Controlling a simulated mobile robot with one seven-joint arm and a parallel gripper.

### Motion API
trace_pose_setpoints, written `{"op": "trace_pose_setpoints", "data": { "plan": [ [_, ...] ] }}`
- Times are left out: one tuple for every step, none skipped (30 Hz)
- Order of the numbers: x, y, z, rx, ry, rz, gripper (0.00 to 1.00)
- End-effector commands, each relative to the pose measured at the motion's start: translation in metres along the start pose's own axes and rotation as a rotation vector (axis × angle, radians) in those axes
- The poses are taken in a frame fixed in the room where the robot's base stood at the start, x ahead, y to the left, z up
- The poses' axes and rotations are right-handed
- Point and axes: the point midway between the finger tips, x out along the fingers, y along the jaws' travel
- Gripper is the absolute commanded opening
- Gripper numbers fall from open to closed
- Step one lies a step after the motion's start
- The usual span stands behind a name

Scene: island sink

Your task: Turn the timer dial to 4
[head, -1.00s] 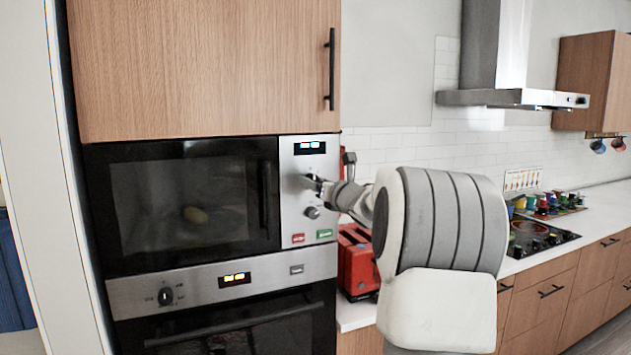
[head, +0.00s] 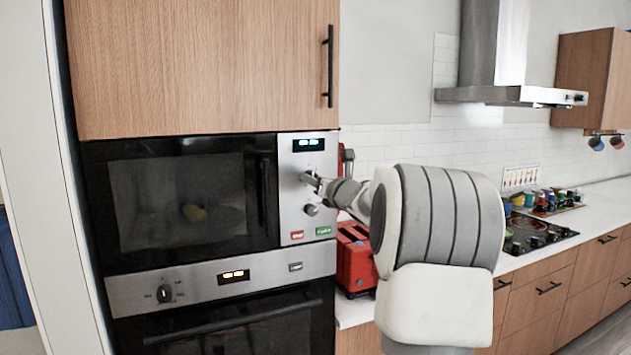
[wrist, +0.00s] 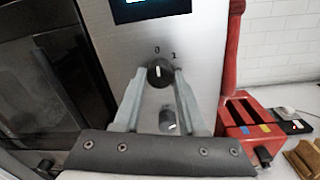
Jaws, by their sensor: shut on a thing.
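The microwave (head: 190,210) is built into the cabinet, with a metal control panel on its right side. In the wrist view, the upper dial (wrist: 160,72) is a round black knob with a white mark pointing nearly straight up, close to the printed 0; a 1 is printed to its right. My gripper (wrist: 161,78) has a finger on each side of this dial and is shut on it. In the head view, my gripper (head: 312,181) is at the panel and mostly hides the dial. A second knob (head: 311,210) sits just below; it also shows between my fingers (wrist: 168,121).
Red and green buttons (head: 311,234) are low on the panel. A red toaster (head: 355,260) stands on the counter right of the oven. The oven (head: 220,290) is below the microwave. A lit display (head: 308,144) is above the dial.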

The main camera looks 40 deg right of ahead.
Motion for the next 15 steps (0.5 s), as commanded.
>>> {"op": "trace_pose_setpoints", "data": {
  "plan": [
    [0.0, 0.0003, -0.0004, 0.007, 0.0, 0.001, 0.0],
    [0.0001, 0.0003, -0.0004, 0.015, -0.001, 0.001, 0.0],
    [0.0001, 0.0003, -0.0006, 0.028, -0.001, 0.001, 0.0],
    [0.0001, 0.0004, -0.0007, 0.038, -0.002, 0.001, 0.0],
    [0.0001, 0.0004, -0.0007, 0.051, -0.002, 0.001, 0.0],
    [0.0001, 0.0005, -0.0008, 0.071, -0.003, 0.001, 0.0],
    [0.0001, 0.0005, -0.0009, 0.089, -0.004, 0.002, 0.0],
    [0.0, 0.0004, -0.0009, 0.107, -0.005, 0.001, 0.0],
    [0.0, 0.0003, -0.001, 0.134, -0.006, 0.002, 0.0],
    [0.0001, 0.0007, -0.0011, 0.156, -0.007, 0.002, 0.0],
    [0.0003, 0.001, -0.0012, 0.181, -0.008, 0.003, 0.0],
    [0.0001, 0.0007, -0.0011, 0.214, -0.009, 0.003, 0.0],
    [0.0001, 0.0005, -0.0011, 0.24, -0.011, 0.003, 0.0],
    [0.0002, 0.0008, -0.0011, 0.268, -0.012, 0.004, 0.0],
    [0.0003, 0.0013, -0.0012, 0.305, -0.013, 0.005, 0.0]
  ]
}}
